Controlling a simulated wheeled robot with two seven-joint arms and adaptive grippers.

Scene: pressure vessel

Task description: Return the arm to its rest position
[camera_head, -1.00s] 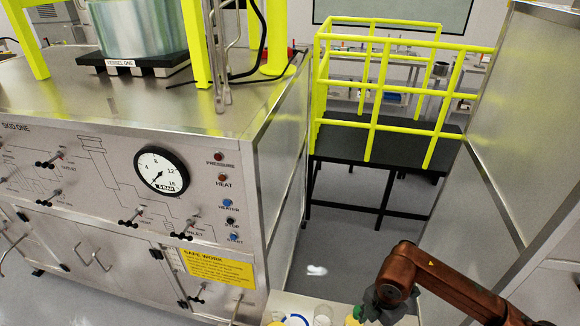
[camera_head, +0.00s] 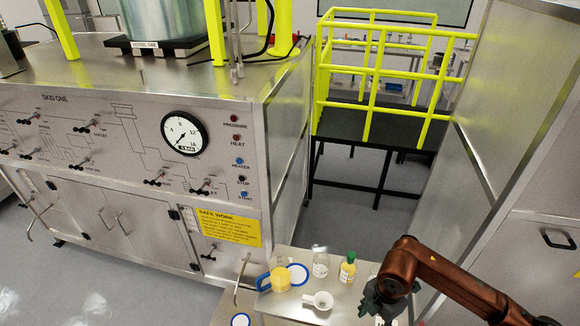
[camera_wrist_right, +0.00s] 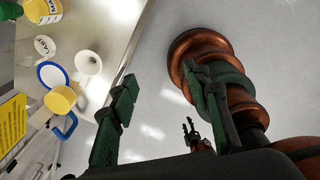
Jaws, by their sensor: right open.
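My right arm comes in from the lower right in the head view, with its copper-coloured links bent over the right end of a small steel table. My right gripper (camera_head: 378,305) is at that table end, partly cut by the picture edge. In the right wrist view its two dark green fingers (camera_wrist_right: 160,105) stand wide apart with nothing between them. Floor and a copper-coloured part of my own body show beyond the fingers. My left gripper is not in the head view.
The steel skid (camera_head: 130,150) stands left. A yellow-railed platform (camera_head: 375,120) is behind; a steel panel (camera_head: 510,120) stands right.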

